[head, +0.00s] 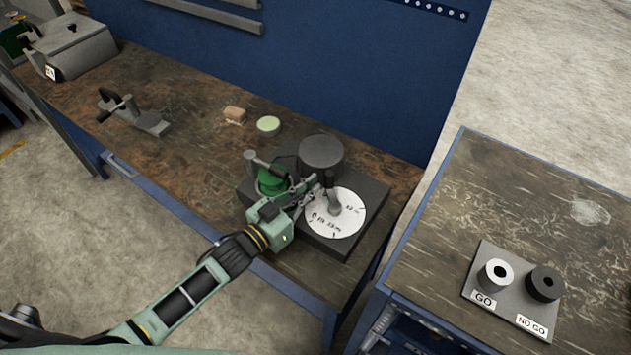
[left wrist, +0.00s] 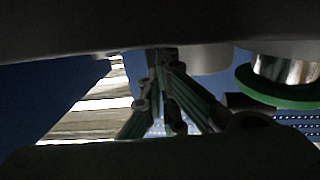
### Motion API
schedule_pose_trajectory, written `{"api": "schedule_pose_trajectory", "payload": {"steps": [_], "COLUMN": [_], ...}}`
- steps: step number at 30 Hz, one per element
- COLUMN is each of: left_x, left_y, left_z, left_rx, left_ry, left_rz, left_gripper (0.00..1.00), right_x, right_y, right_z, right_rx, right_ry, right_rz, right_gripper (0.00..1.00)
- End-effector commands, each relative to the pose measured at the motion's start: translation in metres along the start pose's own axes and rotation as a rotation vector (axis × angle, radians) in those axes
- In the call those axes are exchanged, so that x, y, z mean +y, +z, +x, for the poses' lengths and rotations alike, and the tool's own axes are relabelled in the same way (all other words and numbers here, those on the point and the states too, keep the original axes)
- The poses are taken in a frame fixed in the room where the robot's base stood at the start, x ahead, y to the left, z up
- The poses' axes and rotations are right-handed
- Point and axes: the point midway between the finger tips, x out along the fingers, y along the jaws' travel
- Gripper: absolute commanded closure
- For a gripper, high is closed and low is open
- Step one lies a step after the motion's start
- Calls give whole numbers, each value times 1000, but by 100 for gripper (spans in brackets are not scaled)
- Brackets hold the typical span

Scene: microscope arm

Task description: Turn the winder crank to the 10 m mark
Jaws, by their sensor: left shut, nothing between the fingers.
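The winder has a dark base plate (head: 318,247) near the bench's front right corner. It carries a green spool (head: 270,180), a dark grey drum (head: 321,152) and a white round dial (head: 346,228) with black metre marks too small to read surely. The grey crank (head: 334,201) lies over the dial, its dark upright handle toward the drum. My left gripper (head: 314,186) is shut and empty, its fingertips close beside the handle; I cannot tell whether they touch. In the left wrist view the fingers (left wrist: 163,88) are together, and a green disc (left wrist: 278,100) shows at right.
A small clamp-like tool (head: 135,115), a tan block (head: 235,114) and a pale green round tin (head: 268,126) lie farther left on the bench. A GO / NO GO gauge plate (head: 497,313) sits on the right table. A blue panel (head: 290,65) rises behind the bench.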

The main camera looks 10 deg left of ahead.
Motion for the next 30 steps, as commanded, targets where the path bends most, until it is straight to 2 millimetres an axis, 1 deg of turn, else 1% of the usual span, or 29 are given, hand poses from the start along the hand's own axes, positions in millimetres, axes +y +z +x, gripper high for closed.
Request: {"api": "schedule_pose_trajectory", "payload": {"steps": [1,3,6,18,20,25,30], "left_x": [0,0,0,0,0,1,1], "left_y": [-2,-2,-1,0,0,1,0], "left_z": [7,13,18,21,24,42,42], "left_rx": [1,1,1,1,2,3,0], "left_ry": [-1,-1,0,0,0,0,0], "left_rz": [-1,-1,-1,0,0,0,0], "left_gripper": [100,100,100,100,100,100,100], "right_x": [0,0,0,0,0,0,0], "right_y": [-2,-2,-2,1,2,4,4], "right_z": [-4,-6,-7,-6,-4,1,0], "right_rx": [3,3,2,-3,-4,-6,-7], "right_ry": [0,0,0,0,0,0,0], "right_rz": [0,0,0,-1,-1,0,0], "right_gripper": [100,100,100,100,100,100,100]}}
